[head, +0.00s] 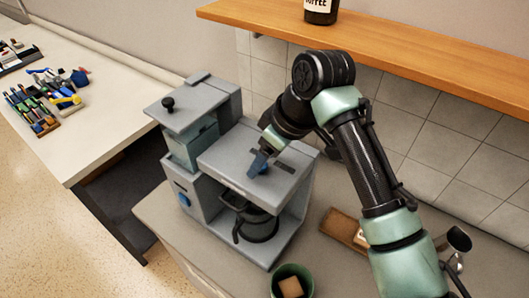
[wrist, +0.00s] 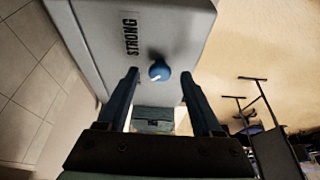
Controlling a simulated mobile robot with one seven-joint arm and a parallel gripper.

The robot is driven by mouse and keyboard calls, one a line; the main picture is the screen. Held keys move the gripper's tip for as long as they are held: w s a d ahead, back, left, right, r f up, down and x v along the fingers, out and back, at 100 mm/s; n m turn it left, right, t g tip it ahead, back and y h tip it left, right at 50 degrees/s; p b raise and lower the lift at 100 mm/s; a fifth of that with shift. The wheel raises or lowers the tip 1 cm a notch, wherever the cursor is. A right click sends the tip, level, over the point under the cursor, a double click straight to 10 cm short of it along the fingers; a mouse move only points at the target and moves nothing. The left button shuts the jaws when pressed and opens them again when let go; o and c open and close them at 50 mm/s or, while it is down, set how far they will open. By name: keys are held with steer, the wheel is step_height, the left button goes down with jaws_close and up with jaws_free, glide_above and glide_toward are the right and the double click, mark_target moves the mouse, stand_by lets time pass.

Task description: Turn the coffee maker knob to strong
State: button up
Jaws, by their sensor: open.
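The grey coffee maker (head: 228,168) stands on the counter, with a dark pot (head: 258,225) inside its lower bay. Its small round blue knob (wrist: 159,71) shows in the wrist view on a grey panel. A white mark on the knob points to the lower left. The STRONG label (wrist: 130,34) is to the knob's upper left. My gripper (head: 259,163) is over the top panel in the head view. Its open fingers lie either side of the knob in the wrist view (wrist: 160,74). I cannot tell whether either finger touches it.
A blue round part (head: 184,200) is on the machine's front left. A green cup (head: 292,279) and a wooden tray (head: 342,229) are on the counter to the right. A wooden shelf (head: 420,50) with a coffee jar (head: 320,10) is above. A white table (head: 95,120) holds small items.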

steer(key=shift+f, duration=0.15)
steer(key=shift+c, duration=0.4)
jaws_close()
